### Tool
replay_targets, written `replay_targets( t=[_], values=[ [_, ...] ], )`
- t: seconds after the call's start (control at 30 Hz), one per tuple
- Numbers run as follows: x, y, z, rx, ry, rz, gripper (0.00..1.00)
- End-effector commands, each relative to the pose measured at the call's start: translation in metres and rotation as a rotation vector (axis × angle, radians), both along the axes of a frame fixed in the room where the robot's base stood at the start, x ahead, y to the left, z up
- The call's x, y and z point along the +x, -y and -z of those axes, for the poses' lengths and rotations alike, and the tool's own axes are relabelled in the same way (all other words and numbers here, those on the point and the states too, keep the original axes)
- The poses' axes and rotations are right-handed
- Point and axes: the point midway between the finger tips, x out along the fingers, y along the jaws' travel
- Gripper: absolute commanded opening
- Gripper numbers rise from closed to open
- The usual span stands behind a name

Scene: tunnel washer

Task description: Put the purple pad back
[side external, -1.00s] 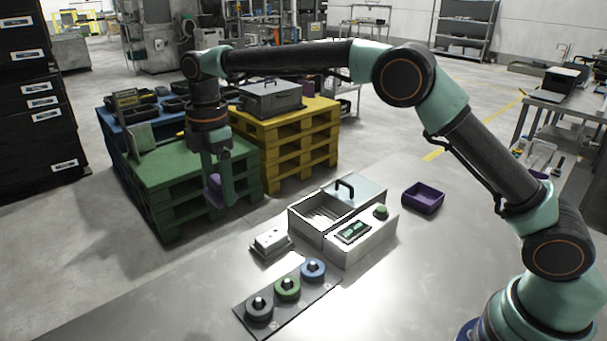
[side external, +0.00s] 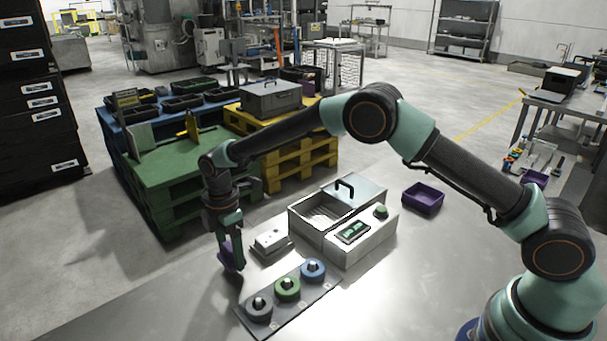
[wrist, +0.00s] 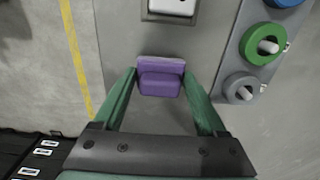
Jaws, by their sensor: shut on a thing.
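The purple pad (side external: 226,252) is held between the fingers of my gripper (side external: 233,264), low near the left edge of the grey worktop. Whether it touches the surface I cannot tell. In the wrist view the pad (wrist: 160,78) lies between the two green fingertips (wrist: 161,84) and shows a wide slab with a narrower block. A dark plate (side external: 262,327) right of my gripper carries a grey (side external: 259,310), a green (side external: 288,290) and a blue (side external: 313,268) round piece with pegs through their middles.
A small white-topped box (side external: 270,243) stands just right of my gripper. Behind it are an open metal basin (side external: 307,232) and a control box (side external: 350,247) with a green button. A purple tray (side external: 423,199) lies further right. The front left worktop is clear.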

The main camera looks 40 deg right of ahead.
Motion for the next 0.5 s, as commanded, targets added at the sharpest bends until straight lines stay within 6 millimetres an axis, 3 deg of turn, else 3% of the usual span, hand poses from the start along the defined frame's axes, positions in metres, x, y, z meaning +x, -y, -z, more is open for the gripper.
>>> replay_targets(
  t=[0.13,0.5],
  values=[
    [0.000,0.000,0.020,0.000,-0.001,0.000,0.29],
    [0.000,0.000,0.023,0.000,-0.001,0.000,0.29]
  ],
)
